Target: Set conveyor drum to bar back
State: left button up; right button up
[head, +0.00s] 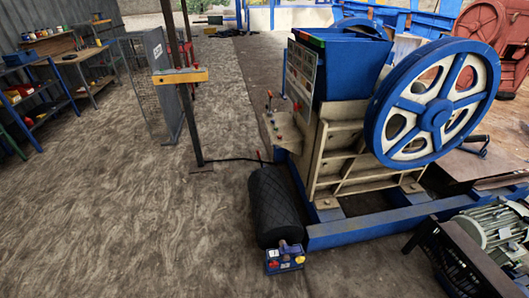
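A black, textured cylinder that looks like the conveyor drum (272,205) lies on the floor in front of the crusher, left of its blue base frame. At its near end is a small blue control box (285,263) with a dark lever or knob on top and red and yellow parts on its face. The lever's exact setting is too small to tell. Neither of my grippers shows in the head view.
The jaw crusher (340,150) with its large blue and white flywheel (434,112) stands at the right. A motor (497,232) is at the lower right. A post with a yellow box (180,76) stands left of the crusher. Floor at left is clear.

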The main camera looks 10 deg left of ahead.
aim_at(277, 222)
jog(key=i+j+z, duration=0.3)
jog(key=i+j, duration=0.15)
jog(key=j, duration=0.2)
jog(key=i+j+z, duration=0.3)
jog(key=j, duration=0.4)
jog(key=i+j+z, duration=0.25)
jog(key=j, duration=0.55)
jog(key=i+j+z, duration=0.3)
jog(key=j, duration=0.6)
jog(key=j+z, duration=0.3)
jog(key=j, duration=0.55)
jog(key=i+j+z, duration=0.1)
jog(key=j+z, duration=0.2)
jog(key=j, duration=0.65)
